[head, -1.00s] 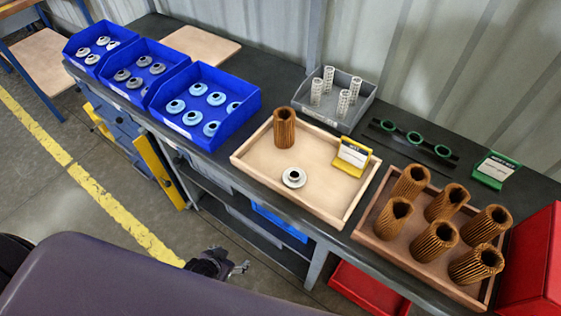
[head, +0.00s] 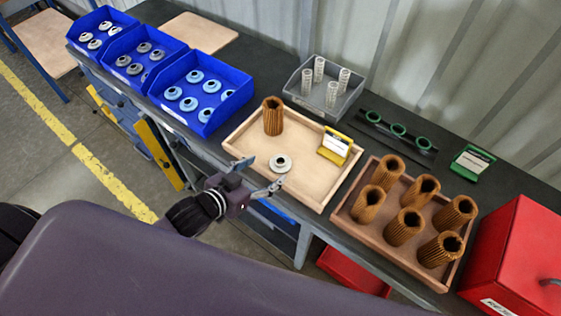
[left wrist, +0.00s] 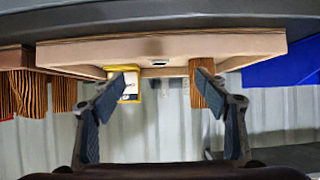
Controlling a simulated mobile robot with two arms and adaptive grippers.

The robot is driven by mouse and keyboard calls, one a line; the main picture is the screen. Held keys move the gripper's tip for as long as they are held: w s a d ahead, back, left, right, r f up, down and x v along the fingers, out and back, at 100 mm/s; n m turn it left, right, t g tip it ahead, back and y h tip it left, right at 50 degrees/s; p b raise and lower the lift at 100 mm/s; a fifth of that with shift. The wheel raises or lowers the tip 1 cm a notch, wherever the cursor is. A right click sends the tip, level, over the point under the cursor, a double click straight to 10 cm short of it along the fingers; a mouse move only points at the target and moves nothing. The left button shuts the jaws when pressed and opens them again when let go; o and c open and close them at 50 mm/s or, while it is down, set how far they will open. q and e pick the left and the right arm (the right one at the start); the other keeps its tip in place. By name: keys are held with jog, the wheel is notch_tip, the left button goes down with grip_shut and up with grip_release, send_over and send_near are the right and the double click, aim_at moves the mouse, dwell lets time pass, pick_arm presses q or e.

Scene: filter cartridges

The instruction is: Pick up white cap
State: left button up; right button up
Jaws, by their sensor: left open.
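A white cap (head: 280,163) with a dark centre hole lies flat in the light wooden tray (head: 306,197), near its front edge. A small dark-centred shape in the left wrist view (left wrist: 160,63) appears to be this cap, seen at a shallow angle between the fingers. My left gripper (head: 258,176) is open and empty at the tray's front edge, just in front of the cap and apart from it. Its spread fingers also show in the left wrist view (left wrist: 160,82). More caps, looking whitish, sit in the leftmost blue bin (head: 78,46). My right gripper is not in view.
A brown pleated cartridge (head: 273,116) and a yellow card holder (head: 335,148) stand in the same tray. Several cartridges fill the tray to the right (head: 344,213). A grey bin (head: 315,101) stands behind. A red box (head: 520,250) is at far right.

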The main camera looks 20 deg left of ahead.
aim_at(280, 161)
pick_arm(q)
jog(key=shift+p+x, duration=0.75)
jog(key=shift+x, duration=2.75)
jog(key=c, duration=1)
